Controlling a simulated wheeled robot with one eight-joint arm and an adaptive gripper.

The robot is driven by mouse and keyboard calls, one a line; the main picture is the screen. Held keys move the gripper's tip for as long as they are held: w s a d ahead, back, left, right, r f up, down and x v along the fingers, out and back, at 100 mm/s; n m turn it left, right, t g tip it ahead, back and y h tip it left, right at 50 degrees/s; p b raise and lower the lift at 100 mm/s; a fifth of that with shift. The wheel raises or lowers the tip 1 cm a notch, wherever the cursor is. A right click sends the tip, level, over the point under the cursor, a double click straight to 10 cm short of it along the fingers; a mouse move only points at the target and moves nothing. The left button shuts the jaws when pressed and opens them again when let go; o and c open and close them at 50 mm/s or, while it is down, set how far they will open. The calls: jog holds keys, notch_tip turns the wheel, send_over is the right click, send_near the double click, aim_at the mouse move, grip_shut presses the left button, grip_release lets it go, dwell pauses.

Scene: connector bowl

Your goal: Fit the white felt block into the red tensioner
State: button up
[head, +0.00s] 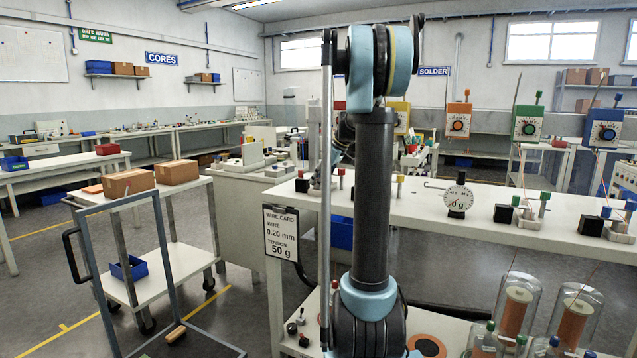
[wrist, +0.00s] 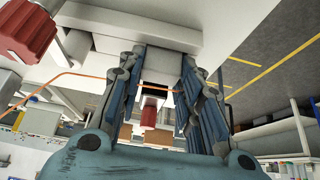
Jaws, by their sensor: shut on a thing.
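My gripper (wrist: 163,66) shows in the wrist view with its two dark-blue jointed fingers shut on a pale block, apparently the white felt block (wrist: 163,58). The block sits between the fingertips, close to a white surface edge; I cannot tell whether it touches it. A red ribbed knob (wrist: 28,28), apparently part of the red tensioner, is at the upper left of the wrist view, apart from the block. A smaller red piece (wrist: 150,112) shows between the fingers. In the head view my arm hides the gripper and the block; a red-topped post (head: 341,172) shows beside the arm.
An orange wire (wrist: 75,74) runs close to the left finger in the wrist view. The white bench shelf (head: 420,212) carries a dial gauge (head: 458,197) and green- and blue-topped fittings to the right. Glass-covered spools (head: 515,310) stand below. A cart (head: 150,230) is at left.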

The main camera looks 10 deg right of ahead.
jog(key=shift+f, duration=0.15)
jog(key=o, duration=0.8)
jog(key=shift+f, duration=0.1)
jog(key=shift+o, duration=0.2)
jog(key=shift+r, duration=0.35)
jog(key=v, duration=1.2)
jog(key=s+a+f+m+h, duration=0.1)
jog(key=s+a+f+m, duration=0.1)
jog(key=s+f, duration=0.35)
jog(key=s+a+f+m+g, duration=0.1)
jog(key=s+a+f, duration=0.1)
jog(key=s, duration=0.6)
jog(key=s+a+f+m+h, duration=0.1)
jog(key=s+a+f+m, duration=0.15)
jog(key=s, duration=0.45)
jog(key=s+f+m+h, duration=0.2)
jog(key=s+f+m, duration=0.3)
jog(key=s+f, duration=1.4)
jog(key=shift+s+d+f+h, duration=0.35)
jog(key=shift+d+f+h, duration=0.05)
jog(key=shift+f, duration=0.35)
